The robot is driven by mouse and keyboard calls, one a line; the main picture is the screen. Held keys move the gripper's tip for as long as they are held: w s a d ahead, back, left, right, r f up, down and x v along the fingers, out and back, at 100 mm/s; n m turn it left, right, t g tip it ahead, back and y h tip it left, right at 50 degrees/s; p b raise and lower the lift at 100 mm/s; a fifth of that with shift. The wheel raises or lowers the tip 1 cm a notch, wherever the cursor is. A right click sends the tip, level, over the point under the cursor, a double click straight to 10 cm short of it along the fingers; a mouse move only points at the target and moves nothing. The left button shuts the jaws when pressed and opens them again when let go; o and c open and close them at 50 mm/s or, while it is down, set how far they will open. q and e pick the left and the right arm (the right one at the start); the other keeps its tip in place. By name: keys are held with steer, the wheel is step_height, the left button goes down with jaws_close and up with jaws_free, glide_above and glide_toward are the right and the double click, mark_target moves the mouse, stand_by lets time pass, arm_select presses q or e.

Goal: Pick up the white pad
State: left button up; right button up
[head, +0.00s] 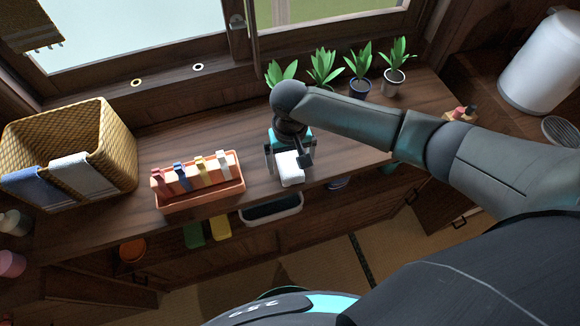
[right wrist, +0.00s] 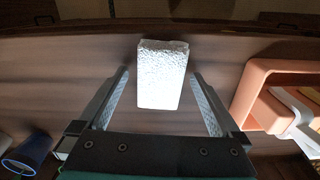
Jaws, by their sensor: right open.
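The white pad (head: 290,168) lies on the wooden counter, to the right of the orange tray in the head view. In the right wrist view the white pad (right wrist: 162,75) is a pale, rough-textured block between and slightly beyond the fingertips. My right gripper (head: 288,160) is above it, pointing down, with its fingers apart on either side. In the right wrist view the right gripper (right wrist: 160,78) is open, with a gap between each finger and the pad. My left gripper is not in view.
An orange tray (head: 205,199) with several coloured clips stands left of the pad. A wicker basket (head: 115,150) with cloths is at far left. Several potted plants (head: 360,86) line the back by the window. A blue cup (right wrist: 28,152) is near the gripper.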

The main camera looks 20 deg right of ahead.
steer(key=shift+f, duration=0.15)
steer(key=c, duration=1.3)
